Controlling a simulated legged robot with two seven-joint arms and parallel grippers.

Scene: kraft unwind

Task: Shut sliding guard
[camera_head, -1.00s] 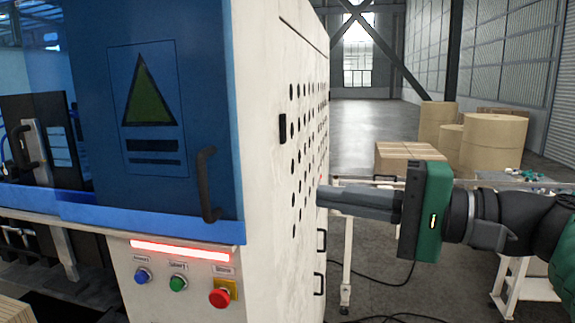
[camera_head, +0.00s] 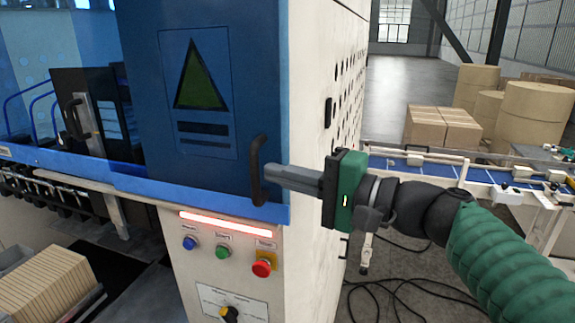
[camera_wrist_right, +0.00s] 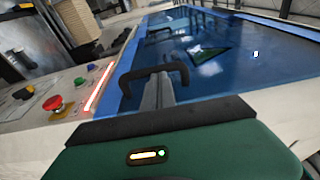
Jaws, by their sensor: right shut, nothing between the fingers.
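The blue sliding guard (camera_head: 205,130) with a green triangle label covers the right front of the machine in the head view. Its black handle (camera_head: 257,172) stands upright near the guard's right edge. My right gripper (camera_head: 268,172) is shut, with its fingertips right at the handle's right side; whether they touch it I cannot tell. In the right wrist view, the shut fingers (camera_wrist_right: 158,92) point at the handle (camera_wrist_right: 152,74), with the guard's glossy blue face (camera_wrist_right: 225,55) beyond. My left gripper is not in view.
Below the guard are a lit red strip (camera_head: 230,223), blue, green and red buttons, and a black knob (camera_head: 229,314). The machine's white side wall (camera_head: 312,130) stands near my right gripper. Cartons (camera_head: 50,282) lie at lower left; a conveyor (camera_head: 415,172) stands at right.

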